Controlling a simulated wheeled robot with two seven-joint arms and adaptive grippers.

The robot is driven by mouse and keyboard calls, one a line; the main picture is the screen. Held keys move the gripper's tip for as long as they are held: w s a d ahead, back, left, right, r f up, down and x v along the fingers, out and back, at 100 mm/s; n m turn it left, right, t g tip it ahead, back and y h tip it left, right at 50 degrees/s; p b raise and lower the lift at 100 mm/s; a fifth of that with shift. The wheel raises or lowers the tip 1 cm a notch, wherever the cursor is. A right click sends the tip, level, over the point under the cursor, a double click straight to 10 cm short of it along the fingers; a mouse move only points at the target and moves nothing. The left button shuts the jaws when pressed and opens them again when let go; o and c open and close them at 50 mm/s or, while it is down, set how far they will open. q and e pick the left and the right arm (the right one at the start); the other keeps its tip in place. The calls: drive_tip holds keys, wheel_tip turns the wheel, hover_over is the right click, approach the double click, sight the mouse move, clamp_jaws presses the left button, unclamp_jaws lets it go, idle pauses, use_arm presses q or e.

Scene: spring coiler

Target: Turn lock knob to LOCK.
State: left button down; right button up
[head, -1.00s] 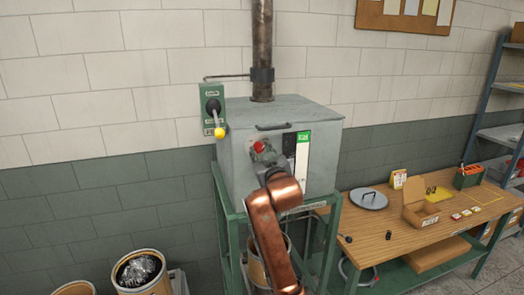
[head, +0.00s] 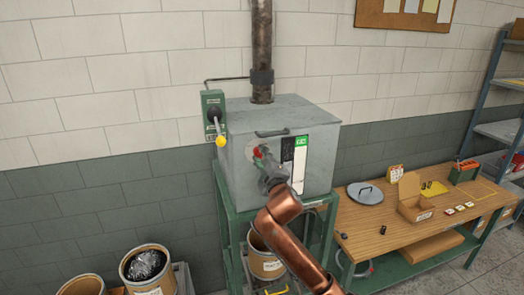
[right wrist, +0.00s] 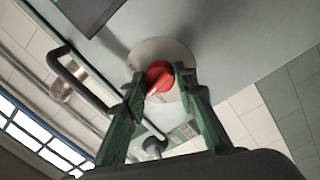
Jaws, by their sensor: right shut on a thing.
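The red lock knob (right wrist: 158,78) sits on a round pale plate (right wrist: 140,55) on the front of the grey machine box. It also shows in the head view as a small red spot (head: 257,152), partly hidden by my gripper. My right gripper (right wrist: 160,84) has its green fingers on both sides of the knob and is shut on it. A white pointer mark shows on the knob; I cannot read the plate's lettering. In the head view my right gripper (head: 266,168) reaches the box front from below. My left gripper is not in view.
A green switch box with a yellow-tipped lever (head: 221,140) is on the wall left of the grey box (head: 240,160). A wooden bench (head: 370,240) with a carton (head: 415,208) and a round lid stands at right. Drums (head: 146,270) stand at lower left.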

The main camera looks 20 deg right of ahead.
drive_tip(key=n+p, duration=0.3)
drive_tip(key=n, duration=0.1)
drive_tip(key=shift+r+n, duration=0.1)
drive_tip(key=shift+n, duration=0.2)
drive_tip(key=shift+n+y+p, duration=0.3)
drive_tip(key=shift+n+p, duration=0.75)
drive_tip(key=shift+n, duration=0.45)
drive_tip(key=shift+f, duration=0.25)
drive_tip(key=o, duration=1.2)
drive_tip(key=shift+r, duration=0.1)
drive_tip(key=shift+c, duration=0.2)
drive_tip(key=s, duration=1.2)
drive_tip(key=shift+d+f, duration=0.3)
drive_tip(key=shift+f, duration=0.1)
